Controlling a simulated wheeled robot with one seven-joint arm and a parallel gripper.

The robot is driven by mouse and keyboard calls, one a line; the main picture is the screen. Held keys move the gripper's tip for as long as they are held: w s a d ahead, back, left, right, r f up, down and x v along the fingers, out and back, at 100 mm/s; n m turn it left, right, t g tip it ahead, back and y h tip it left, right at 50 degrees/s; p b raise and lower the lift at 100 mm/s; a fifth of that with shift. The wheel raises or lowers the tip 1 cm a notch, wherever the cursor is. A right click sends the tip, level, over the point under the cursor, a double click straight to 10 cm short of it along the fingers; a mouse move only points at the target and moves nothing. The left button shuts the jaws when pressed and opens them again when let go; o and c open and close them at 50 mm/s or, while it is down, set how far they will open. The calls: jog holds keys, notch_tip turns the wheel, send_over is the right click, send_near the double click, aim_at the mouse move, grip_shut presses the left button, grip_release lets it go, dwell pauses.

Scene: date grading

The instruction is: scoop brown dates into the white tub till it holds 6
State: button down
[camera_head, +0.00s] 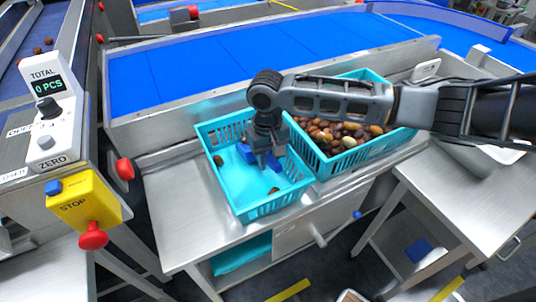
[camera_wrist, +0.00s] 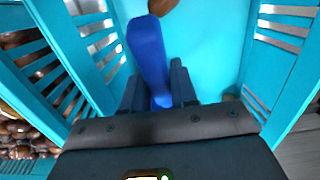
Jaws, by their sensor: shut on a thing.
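My gripper (camera_head: 266,152) is shut on a blue scoop (camera_head: 245,153) and is down inside the left teal crate (camera_head: 255,212). In the wrist view the scoop (camera_wrist: 148,48) slants up from between the fingers, above the crate floor. A few brown dates lie in this crate, one at the left (camera_head: 218,160) and one near the front (camera_head: 274,190). In the wrist view a brown date (camera_wrist: 162,6) is by the scoop's far end; I cannot tell if they touch. A white object (camera_head: 508,153) is partly hidden behind my arm; I cannot tell whether it is the white tub.
A second teal crate (camera_head: 338,163), full of mixed brown and tan dates (camera_head: 345,133), stands directly to the right. A blue conveyor (camera_head: 200,72) runs behind. A counter (camera_head: 48,95) reads 0 PCS, above a yellow stop box (camera_head: 85,203). Bare steel (camera_head: 185,215) lies left.

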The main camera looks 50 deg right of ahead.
jog(key=shift+s+f+t+h+b, duration=0.15)
jog(key=shift+f+t+h+b, duration=0.25)
jog(key=shift+f+t+b, duration=0.95)
jog(key=shift+s+a+f+t+h+b, duration=0.1)
jog(key=shift+s+f+t+h+b, duration=0.1)
jog(key=shift+f+t+b, duration=0.2)
jog(key=shift+s+a+f+t+h+b, duration=0.1)
jog(key=shift+f+t+h+b, duration=0.1)
jog(key=shift+f+t+b, duration=0.15)
jog(key=shift+r+p, duration=0.6)
jog(key=shift+r, duration=0.05)
jog(key=shift+r+p, duration=3.8)
jog(key=shift+r, duration=3.6)
